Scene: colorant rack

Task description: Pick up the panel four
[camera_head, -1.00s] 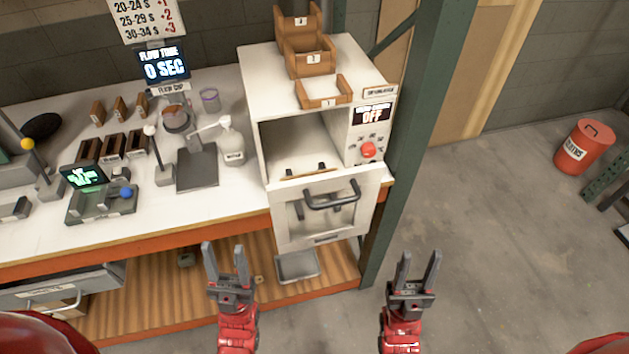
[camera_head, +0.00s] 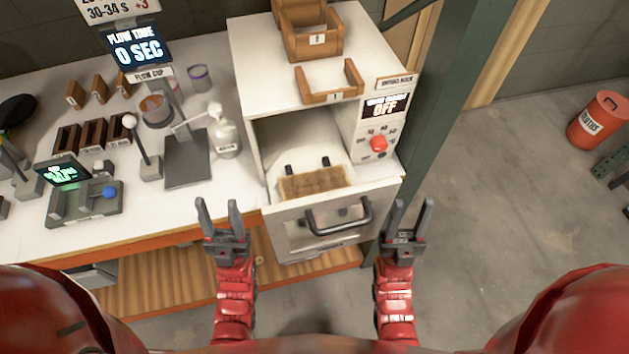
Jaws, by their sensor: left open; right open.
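My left gripper (camera_head: 219,208) is open and empty, in front of the bench edge, left of the oven door. My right gripper (camera_head: 408,208) is open and empty, just right of the oven door. Both grippers point away from me.
The oven door handle (camera_head: 338,216) sticks out between my grippers. Wooden trays (camera_head: 330,82) stand on the oven top. A green post (camera_head: 455,110) rises on the right. A red bin (camera_head: 598,122) stands on open floor.

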